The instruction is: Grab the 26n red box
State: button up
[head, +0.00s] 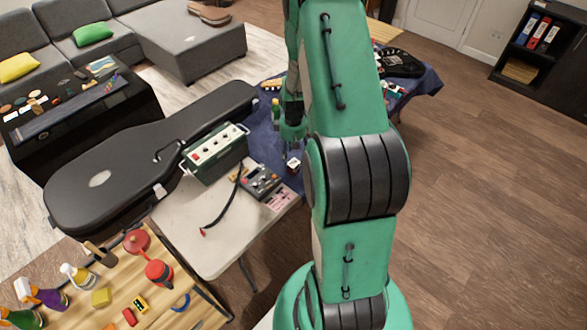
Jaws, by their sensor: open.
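My gripper (292,147) points down over the blue cloth at the near end of the far table. Its jaws are open and look empty. A small box (293,165) with a white top and dark reddish sides sits on the cloth just below the fingertips, apart from them as far as I can see. Its print is too small to read, so I cannot confirm a "26n" marking. A small red block (130,317) lies on the wooden table at the lower left, far from my gripper.
A green amplifier-like unit (215,152), a pedal device (262,181) and a black cable (222,203) occupy the white table (200,230). A black guitar case (120,180) lies behind. A small green bottle (275,108) stands left of my gripper. My arm hides part of the cloth-covered table.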

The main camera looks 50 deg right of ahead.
aim_at(293, 163)
jog(key=shift+f, duration=0.95)
jog(key=shift+f+b, duration=0.55)
jog(key=shift+f, duration=2.05)
jog(key=c, duration=1.4)
jog(key=shift+r, duration=0.2)
